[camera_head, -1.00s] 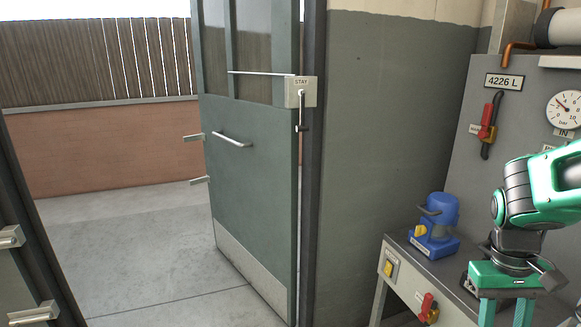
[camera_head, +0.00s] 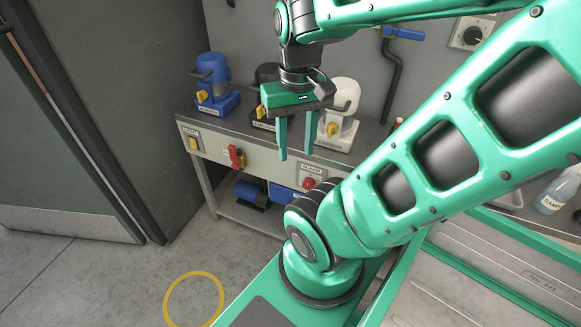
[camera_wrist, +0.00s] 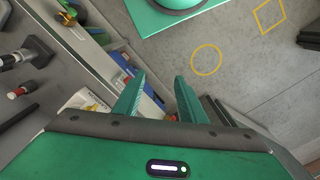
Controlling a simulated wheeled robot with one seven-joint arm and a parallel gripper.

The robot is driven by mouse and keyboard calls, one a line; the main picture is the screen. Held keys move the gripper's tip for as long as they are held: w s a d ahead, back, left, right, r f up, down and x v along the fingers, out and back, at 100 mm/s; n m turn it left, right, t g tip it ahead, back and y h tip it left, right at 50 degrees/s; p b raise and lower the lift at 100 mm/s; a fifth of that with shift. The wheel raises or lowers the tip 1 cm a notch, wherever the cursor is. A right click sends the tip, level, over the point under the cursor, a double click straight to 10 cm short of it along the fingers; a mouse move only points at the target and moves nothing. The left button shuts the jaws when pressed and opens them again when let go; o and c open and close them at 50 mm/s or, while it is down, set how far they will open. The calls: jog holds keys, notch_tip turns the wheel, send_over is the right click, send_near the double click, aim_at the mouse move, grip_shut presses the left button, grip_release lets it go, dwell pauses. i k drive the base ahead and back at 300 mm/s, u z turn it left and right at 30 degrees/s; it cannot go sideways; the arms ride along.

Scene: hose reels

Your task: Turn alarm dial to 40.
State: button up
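A round dark knob on a pale square plate, a dial (camera_head: 470,37), is on the back wall at the upper right of the head view. Its marks and name are too small to read, so I cannot tell whether it is the alarm dial. My gripper (camera_head: 296,155) hangs fingers-down in front of the bench, left of this dial and well apart from it. Its two green fingers are apart with nothing between them. The wrist view shows the same open gripper (camera_wrist: 159,80); no dial is clear there.
A grey bench (camera_head: 215,143) carries a blue pump (camera_head: 213,85), a dark one and a white one (camera_head: 342,112). Its front has a red lever (camera_head: 236,157) and a red button (camera_head: 308,183). A blue-handled valve (camera_head: 403,33) is on the wall. A yellow ring (camera_head: 194,300) marks clear floor.

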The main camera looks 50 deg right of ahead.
aim_at(307, 183)
jog(key=u, duration=0.15)
jog(key=k, duration=1.7)
jog(key=z, duration=0.3)
jog(key=i, duration=1)
